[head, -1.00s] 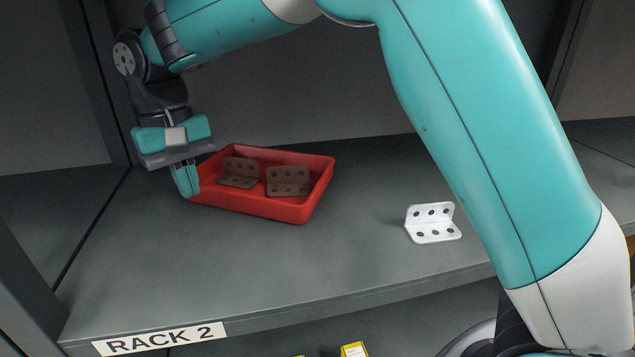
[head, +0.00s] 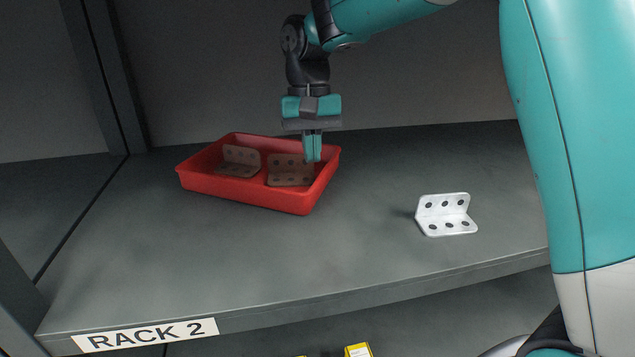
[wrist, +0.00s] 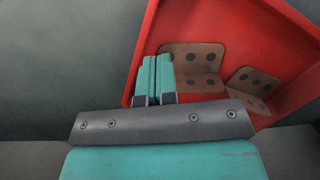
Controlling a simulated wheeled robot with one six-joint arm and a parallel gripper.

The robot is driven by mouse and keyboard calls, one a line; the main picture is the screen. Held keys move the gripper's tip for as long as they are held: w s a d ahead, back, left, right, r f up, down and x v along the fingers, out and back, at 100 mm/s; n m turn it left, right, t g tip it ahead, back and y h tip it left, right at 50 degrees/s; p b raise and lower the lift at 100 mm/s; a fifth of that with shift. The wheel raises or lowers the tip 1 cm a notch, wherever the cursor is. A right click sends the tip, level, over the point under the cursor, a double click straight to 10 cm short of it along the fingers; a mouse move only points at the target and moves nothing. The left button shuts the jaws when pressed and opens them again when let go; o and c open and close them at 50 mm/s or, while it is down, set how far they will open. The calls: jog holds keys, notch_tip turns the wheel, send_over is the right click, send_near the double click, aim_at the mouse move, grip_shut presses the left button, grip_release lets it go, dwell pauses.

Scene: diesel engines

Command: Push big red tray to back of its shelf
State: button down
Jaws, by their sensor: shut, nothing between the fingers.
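The big red tray (head: 245,193) stands on the upper shelf, turned at an angle, with its right end apart from the back wall. Two brown brackets (head: 238,161) (head: 289,170) with holes lie in it. My gripper (head: 312,160) points down at the tray's right end, its shut fingertips overlapping the rim and the right bracket. I cannot tell how high they are or whether they touch. In the wrist view my fingers (wrist: 157,62) are together and empty, beside the red tray (wrist: 215,22) and one bracket (wrist: 190,58).
A white bracket (head: 446,215) with holes lies on the shelf (head: 250,260) right of the tray. A "RACK 2" label (head: 145,335) is on the front edge. An upright post (head: 100,80) stands at left. The shelf in front of the tray is clear.

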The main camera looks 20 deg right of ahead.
aim_at(317, 180)
jog(key=s, duration=0.1)
jog(key=s+b, duration=0.1)
jog(key=s, duration=0.1)
jog(key=s+a+b, duration=0.1)
jog(key=shift+s+f, duration=0.3)
jog(key=shift+w+f+b, duration=0.1)
jog(key=shift+f+b, duration=0.15)
jog(key=shift+b, duration=0.25)
jog(key=shift+f, duration=0.3)
